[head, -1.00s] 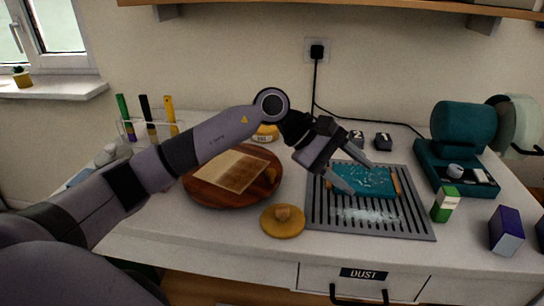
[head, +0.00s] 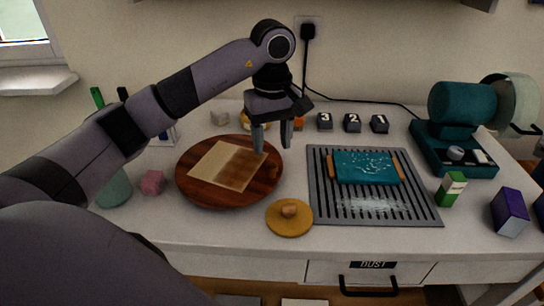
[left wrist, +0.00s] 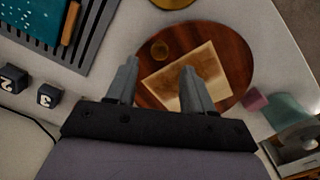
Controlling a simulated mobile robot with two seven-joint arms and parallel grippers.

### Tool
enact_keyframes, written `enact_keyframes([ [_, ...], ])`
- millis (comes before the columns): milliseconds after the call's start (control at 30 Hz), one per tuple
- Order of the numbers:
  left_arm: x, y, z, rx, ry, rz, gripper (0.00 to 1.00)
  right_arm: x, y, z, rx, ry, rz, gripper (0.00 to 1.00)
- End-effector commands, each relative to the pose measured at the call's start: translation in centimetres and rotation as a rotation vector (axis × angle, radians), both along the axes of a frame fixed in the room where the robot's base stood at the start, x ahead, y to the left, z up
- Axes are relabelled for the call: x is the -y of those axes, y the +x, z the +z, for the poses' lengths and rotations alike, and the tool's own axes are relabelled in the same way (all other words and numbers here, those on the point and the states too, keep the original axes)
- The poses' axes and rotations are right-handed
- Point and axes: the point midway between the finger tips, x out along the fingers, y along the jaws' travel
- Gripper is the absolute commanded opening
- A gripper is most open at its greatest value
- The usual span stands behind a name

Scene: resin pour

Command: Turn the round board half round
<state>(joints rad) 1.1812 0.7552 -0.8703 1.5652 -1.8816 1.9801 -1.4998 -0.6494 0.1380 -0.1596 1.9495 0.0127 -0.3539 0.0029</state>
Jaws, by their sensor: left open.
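The round board (head: 205,196) is a dark reddish-brown wooden disc on the white worktop, left of the middle. A pale tan rectangular sheet or panel (head: 226,165) lies on it. The board also shows in the left wrist view (left wrist: 231,46), with a small round amber spot or piece (left wrist: 159,49) on it. My left gripper (head: 273,138) points down with its fingers apart, at the board's back right edge in the head view. In the left wrist view its fingertips (left wrist: 158,75) appear over the board's edge, empty. I cannot tell the height. My right gripper is not in view.
A grey slatted grille (head: 420,207) carries a teal block (head: 366,167). Numbered dark blocks (head: 352,122) stand behind. A pink cube (head: 153,183) is to the left.

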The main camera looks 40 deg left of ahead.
Motion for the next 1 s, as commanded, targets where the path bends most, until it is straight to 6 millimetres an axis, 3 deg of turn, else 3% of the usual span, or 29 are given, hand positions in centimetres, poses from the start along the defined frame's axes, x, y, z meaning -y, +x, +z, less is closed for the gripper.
enact_keyframes([
  [333,0.0,-0.1,-4.7,-0.002,-0.003,-0.001,0.52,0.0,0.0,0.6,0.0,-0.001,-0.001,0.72],
  [700,0.1,0.0,-5.5,0.001,-0.003,-0.002,0.52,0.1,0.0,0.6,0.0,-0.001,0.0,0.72],
  [733,0.1,0.0,-5.5,0.001,-0.003,-0.002,0.49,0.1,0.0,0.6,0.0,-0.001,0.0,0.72],
  [833,0.1,0.0,-5.5,0.001,-0.003,-0.002,0.16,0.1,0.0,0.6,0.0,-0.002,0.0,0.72],
  [900,0.1,0.0,-5.5,0.001,-0.003,-0.002,0.0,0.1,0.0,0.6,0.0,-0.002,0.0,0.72],
  [1000,0.1,0.0,-5.4,0.001,-0.003,-0.002,0.0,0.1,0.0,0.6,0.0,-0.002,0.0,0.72],
])
